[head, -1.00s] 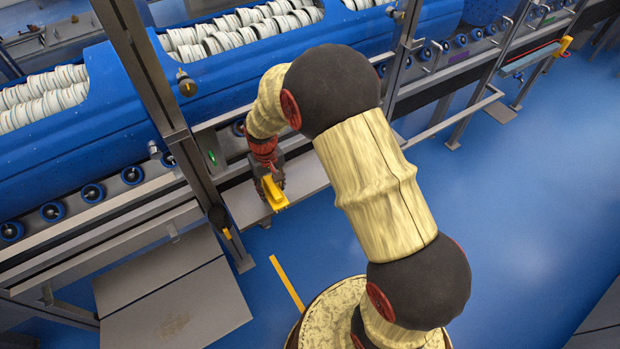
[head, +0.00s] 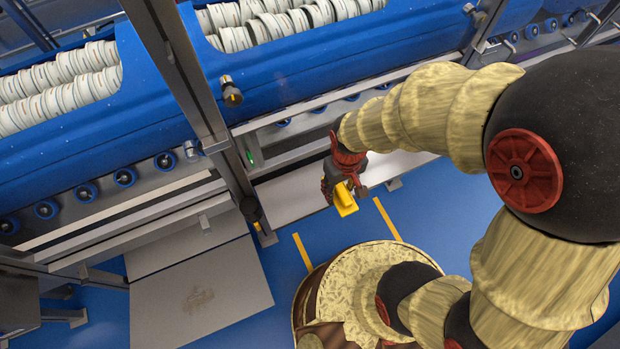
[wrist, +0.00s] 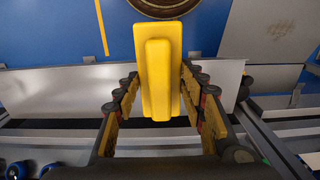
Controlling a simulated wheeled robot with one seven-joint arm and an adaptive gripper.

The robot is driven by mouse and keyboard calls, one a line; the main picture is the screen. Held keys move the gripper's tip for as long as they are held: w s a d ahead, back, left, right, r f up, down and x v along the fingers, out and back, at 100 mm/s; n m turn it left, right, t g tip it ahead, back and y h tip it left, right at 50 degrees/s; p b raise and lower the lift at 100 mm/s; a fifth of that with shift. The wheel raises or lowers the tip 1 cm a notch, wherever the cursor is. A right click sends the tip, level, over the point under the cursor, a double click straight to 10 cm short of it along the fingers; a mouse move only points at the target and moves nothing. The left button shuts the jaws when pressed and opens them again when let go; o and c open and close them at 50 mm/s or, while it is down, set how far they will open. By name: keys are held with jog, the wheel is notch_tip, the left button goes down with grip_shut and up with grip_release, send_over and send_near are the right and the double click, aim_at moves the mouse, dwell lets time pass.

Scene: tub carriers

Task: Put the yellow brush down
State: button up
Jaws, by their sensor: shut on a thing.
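The yellow brush (head: 344,199) is in my gripper (head: 342,180), which hangs beside the conveyor frame, over or near a pale low shelf. In the wrist view the brush (wrist: 158,70) stands between the two fingers of my gripper (wrist: 158,105). It looks like a flat yellow plate with a narrower raised block along it. The gripper is shut on it. The part of the brush deeper in the jaws is hidden, and I see no bristles.
The pale shelf (head: 290,197) runs low along the conveyor. A steel post (head: 190,85) stands left of my gripper. Blue tubs (head: 300,88) with stacked white pieces lie on rollers behind. A grey plate (head: 200,298) lies at lower left. Blue floor with yellow lines (head: 387,218) is in front.

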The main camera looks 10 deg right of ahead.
aim_at(323, 177)
jog(key=w+a+f, duration=0.1)
jog(key=w+a+f+b, duration=0.1)
jog(key=w, duration=0.1)
jog(key=w+a+f+b, duration=0.1)
jog(key=w, duration=0.1)
jog(key=shift+a+f, duration=0.15)
jog(key=shift+a, duration=0.2)
jog(key=w+a+f, duration=0.1)
jog(key=w+f+b, duration=0.1)
jog(key=f, duration=0.1)
jog(key=w+a+f+b, duration=0.1)
jog(key=f, duration=0.1)
jog(key=shift+w+a, duration=0.35)
jog(key=shift+w+a+f+b, duration=0.15)
jog(key=shift+f+b, duration=0.4)
jog(key=shift+f, duration=0.35)
jog(key=shift+w+f+b, duration=0.1)
jog(key=shift+f+b, duration=0.45)
jog(key=shift+f, duration=0.35)
jog(key=shift+f, duration=0.15)
jog(key=o, duration=1.3)
jog(key=shift+o, duration=0.2)
notch_tip(323, 177, up, 12)
jog(key=p, duration=0.4)
jog(key=shift+r+p, duration=0.25)
jog(key=shift+p, duration=0.15)
